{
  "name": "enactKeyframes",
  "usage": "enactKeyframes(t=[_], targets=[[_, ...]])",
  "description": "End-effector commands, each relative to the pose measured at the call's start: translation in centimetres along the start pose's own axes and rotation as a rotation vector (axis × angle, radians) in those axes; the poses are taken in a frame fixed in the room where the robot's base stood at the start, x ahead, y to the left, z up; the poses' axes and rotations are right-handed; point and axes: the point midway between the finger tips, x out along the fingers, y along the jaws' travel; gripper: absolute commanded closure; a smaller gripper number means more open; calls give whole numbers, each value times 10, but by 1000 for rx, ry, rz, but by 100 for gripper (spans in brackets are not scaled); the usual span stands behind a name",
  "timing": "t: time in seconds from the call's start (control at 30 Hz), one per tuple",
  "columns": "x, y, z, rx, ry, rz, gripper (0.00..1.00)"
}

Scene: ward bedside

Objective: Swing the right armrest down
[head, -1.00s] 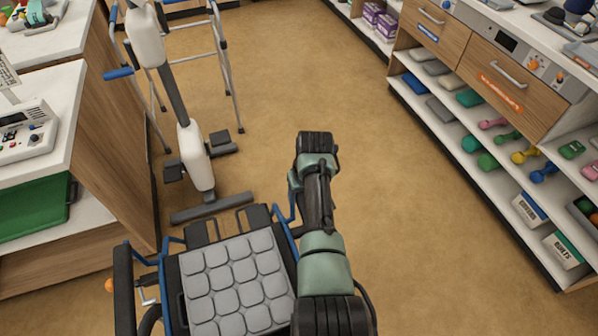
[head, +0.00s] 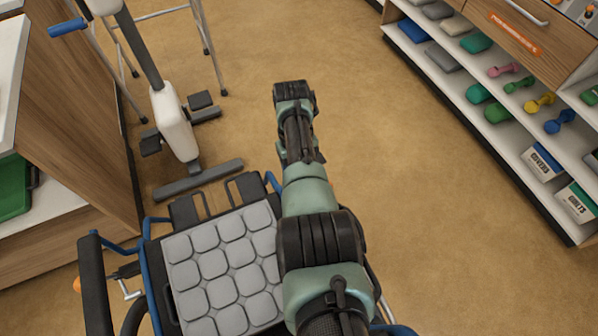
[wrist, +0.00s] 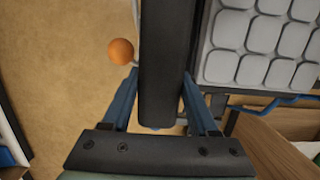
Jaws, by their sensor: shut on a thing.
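The right armrest is a long black padded bar (wrist: 168,60) running down the middle of the wrist view, beside the grey segmented seat cushion (wrist: 262,45). My gripper (wrist: 160,100) has one blue finger on each side of the bar near its lower end and is shut on it. In the head view my arm covers the armrest and the fingers. The wheelchair's cushion (head: 222,265) shows left of my arm, and the other armrest (head: 95,285) is a black bar at the far left. I cannot tell the right armrest's exact tilt.
An orange knob (wrist: 121,51) sits close beside the armrest. An exercise machine (head: 175,120) stands in front of the wheelchair, with a walker frame (head: 210,40) behind it. A shelf unit with dumbbells (head: 510,120) lines the right. The floor between is clear.

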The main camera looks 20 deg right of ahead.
Motion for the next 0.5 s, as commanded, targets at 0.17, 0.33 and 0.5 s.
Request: enactKeyframes(t=[0.17,0.33,0.5], targets=[[7,0,3,1,-12,1,100],[9,-1,4,1,-15,0,100],[10,-1,5,1,-17,0,29]])
